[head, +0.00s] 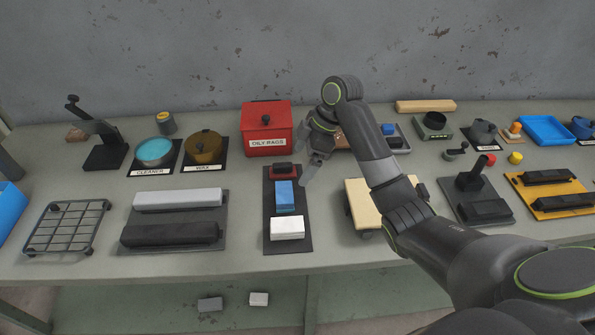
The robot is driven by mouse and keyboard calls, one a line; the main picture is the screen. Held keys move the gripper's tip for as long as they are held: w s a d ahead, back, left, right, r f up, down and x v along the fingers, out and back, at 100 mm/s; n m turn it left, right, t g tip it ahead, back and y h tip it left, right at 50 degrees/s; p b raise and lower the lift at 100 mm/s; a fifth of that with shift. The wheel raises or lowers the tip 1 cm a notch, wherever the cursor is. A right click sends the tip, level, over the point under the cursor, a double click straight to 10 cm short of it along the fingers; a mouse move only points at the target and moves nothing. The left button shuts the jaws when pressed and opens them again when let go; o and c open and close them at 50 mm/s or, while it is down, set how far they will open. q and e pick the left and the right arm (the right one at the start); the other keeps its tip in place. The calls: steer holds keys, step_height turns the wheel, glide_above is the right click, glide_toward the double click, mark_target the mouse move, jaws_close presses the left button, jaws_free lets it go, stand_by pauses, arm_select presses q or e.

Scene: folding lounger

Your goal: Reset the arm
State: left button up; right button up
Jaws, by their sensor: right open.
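My right arm (375,155) comes in from the lower right and reaches over the bench. My right gripper (306,156) is open and appears empty. It is just right of the red "OILY RAGS" box (267,118) and above the far right corner of a narrow black tray (287,243). On that tray lie a small red-and-black piece (281,171), a blue block (285,197) and a white block (287,228). I cannot tell whether the fingers touch anything. My left gripper is out of view.
The bench (350,258) is crowded. A cleaner bowl (155,151), a wax pot (204,147) and a wire rack (67,228) stand left. A wooden board (367,204) lies partly under my arm. A yellow tray (553,194) and blue tray (546,130) are right.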

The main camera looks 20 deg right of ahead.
steer(key=shift+d+r, duration=0.15)
steer(key=shift+r, duration=0.1)
steer(key=shift+r, duration=0.1)
